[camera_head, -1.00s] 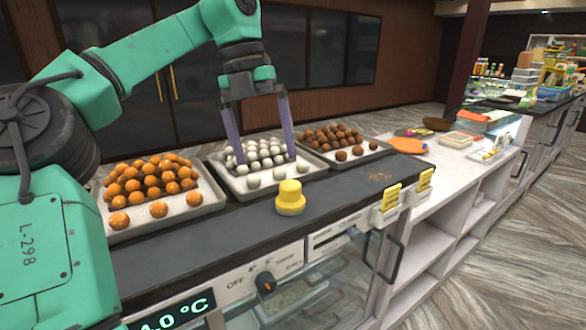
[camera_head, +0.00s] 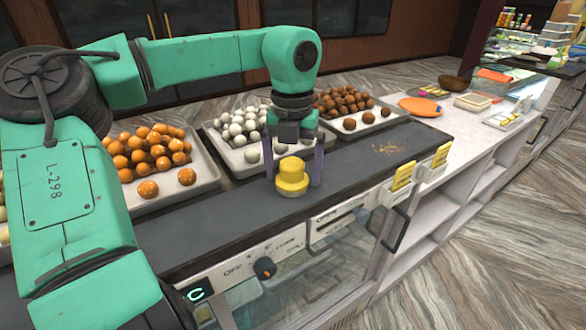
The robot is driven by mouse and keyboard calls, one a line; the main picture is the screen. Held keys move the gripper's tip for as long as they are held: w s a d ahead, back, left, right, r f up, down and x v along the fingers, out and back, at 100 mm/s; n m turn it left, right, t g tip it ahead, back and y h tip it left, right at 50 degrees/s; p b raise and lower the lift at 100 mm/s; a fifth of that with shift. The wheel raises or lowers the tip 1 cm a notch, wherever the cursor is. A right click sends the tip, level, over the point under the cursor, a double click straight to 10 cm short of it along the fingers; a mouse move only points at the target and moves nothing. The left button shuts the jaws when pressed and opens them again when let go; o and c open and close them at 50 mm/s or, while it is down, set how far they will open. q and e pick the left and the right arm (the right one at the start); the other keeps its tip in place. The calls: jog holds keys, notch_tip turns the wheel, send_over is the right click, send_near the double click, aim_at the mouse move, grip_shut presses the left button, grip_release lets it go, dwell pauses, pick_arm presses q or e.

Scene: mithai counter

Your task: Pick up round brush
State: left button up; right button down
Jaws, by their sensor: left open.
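The round brush (camera_head: 291,179), a short yellow round piece with a stepped top, stands upright on the dark counter top (camera_head: 225,212) in front of the trays. My left gripper (camera_head: 293,173) points down over it and is open. One finger is on the left of the brush and the other on its right. I cannot tell whether either finger touches it. My right gripper is not in view.
Behind the brush stand trays of orange balls (camera_head: 146,150), white balls (camera_head: 240,124) and brown balls (camera_head: 345,105). Yellow tags (camera_head: 402,176) stand along the front edge. The dark top right of the brush is mostly clear, with some crumbs (camera_head: 388,148).

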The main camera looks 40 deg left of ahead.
pick_arm(q)
jog(key=shift+s+d+f, duration=0.1)
jog(key=shift+s, duration=0.3)
jog(key=shift+c, duration=1.2)
jog(key=c, duration=0.5)
jog(key=shift+w, duration=0.2)
jog(key=c, duration=0.5)
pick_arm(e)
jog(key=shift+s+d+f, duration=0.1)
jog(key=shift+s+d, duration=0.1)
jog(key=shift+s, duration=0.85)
